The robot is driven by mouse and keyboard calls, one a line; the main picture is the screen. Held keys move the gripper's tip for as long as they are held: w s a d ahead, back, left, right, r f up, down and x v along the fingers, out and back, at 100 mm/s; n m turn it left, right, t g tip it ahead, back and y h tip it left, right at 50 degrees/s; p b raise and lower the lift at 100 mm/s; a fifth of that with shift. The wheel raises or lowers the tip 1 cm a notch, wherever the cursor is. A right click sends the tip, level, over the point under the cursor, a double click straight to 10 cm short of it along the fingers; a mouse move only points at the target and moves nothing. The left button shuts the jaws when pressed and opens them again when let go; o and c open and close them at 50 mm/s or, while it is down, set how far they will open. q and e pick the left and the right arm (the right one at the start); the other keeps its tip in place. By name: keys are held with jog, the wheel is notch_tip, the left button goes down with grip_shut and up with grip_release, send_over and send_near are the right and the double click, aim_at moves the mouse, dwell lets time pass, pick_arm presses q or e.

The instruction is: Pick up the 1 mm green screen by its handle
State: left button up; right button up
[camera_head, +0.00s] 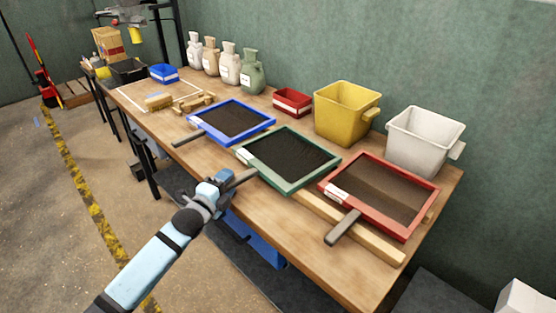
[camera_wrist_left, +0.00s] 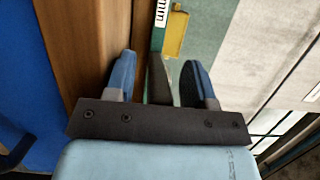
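The green screen (camera_head: 290,158), a square frame with dark mesh, lies on the wooden table between the blue and red screens. Its dark handle (camera_head: 243,178) points to the lower left, over the table's front edge. My left gripper (camera_head: 226,183) is at the outer part of this handle. In the left wrist view, the handle (camera_wrist_left: 158,82) runs between the two blue fingers of my left gripper (camera_wrist_left: 160,82), which stand apart with gaps beside it. The green frame (camera_wrist_left: 158,38) and its white label show above. My right gripper is in neither view.
The blue screen (camera_head: 232,119) lies to the left and the red screen (camera_head: 380,193) to the right, close by. A yellow bucket (camera_head: 342,112), a white bucket (camera_head: 420,140) and a red box (camera_head: 292,102) stand behind. A blue bin (camera_head: 255,240) is below the table edge.

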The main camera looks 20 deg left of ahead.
pick_arm(q)
grip_shut()
jog(key=shift+r, duration=0.2)
